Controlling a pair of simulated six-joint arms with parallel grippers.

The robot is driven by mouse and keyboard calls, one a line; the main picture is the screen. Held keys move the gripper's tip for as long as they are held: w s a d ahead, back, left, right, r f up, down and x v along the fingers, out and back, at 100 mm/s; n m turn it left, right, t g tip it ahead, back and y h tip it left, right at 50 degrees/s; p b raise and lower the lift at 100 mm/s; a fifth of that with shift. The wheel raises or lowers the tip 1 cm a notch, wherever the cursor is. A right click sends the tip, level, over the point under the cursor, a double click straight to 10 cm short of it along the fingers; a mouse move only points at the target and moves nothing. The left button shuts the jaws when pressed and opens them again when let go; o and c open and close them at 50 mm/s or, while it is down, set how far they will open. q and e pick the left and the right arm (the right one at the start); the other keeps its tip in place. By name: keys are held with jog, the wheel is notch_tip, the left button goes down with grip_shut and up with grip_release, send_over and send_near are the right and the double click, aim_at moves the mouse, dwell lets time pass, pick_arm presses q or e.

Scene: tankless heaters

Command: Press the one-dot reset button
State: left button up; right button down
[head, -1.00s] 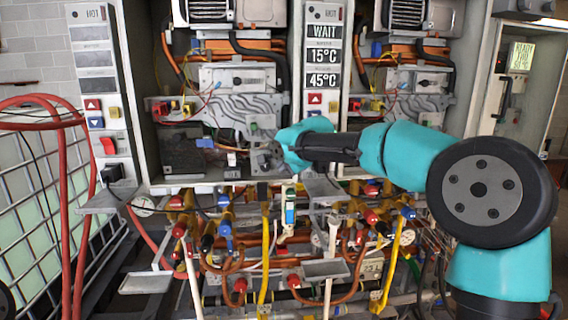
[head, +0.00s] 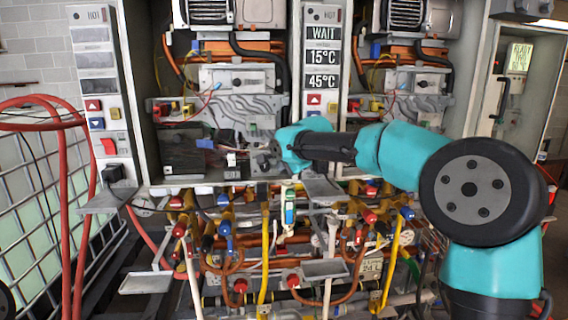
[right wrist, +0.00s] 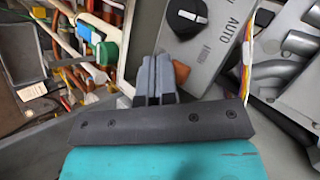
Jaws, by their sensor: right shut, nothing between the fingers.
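I cannot make out a one-dot reset button in either view. My right gripper (head: 266,158) reaches into the lower right of the left open heater cabinet (head: 215,130), its fingers small and partly hidden in the head view. In the right wrist view its two grey fingers (right wrist: 155,78) are shut together and empty. A grey control box (right wrist: 205,45) with a black knob (right wrist: 187,17) marked AUTO lies just beyond the fingertips. A small orange-brown piece (right wrist: 181,72) shows beside the fingers; I cannot tell whether they touch. My left gripper is not in view.
The middle panel (head: 323,100) reads WAIT, 15°C and 45°C; the left panel (head: 95,90) has blank displays. Pipes and valves (head: 270,250) crowd the space below the cabinets. Small grey shelves (head: 325,268) stick out there. A red hose (head: 63,190) hangs at left.

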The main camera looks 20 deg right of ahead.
jog(key=shift+w+d+r, duration=0.25)
jog(key=shift+w+d, duration=0.1)
jog(key=shift+w, duration=0.25)
dwell(0.9)
jog(key=shift+s+a, duration=0.15)
jog(key=shift+s, duration=0.15)
dwell(0.4)
jog(key=shift+s+a+f, duration=0.1)
jog(key=shift+s+a, duration=0.1)
jog(key=shift+s, duration=0.5)
jog(key=shift+s+a+f, duration=0.1)
jog(key=shift+s+a, duration=0.05)
jog(key=shift+s, duration=0.55)
jog(key=shift+s+a, duration=0.2)
jog(key=shift+s, duration=0.5)
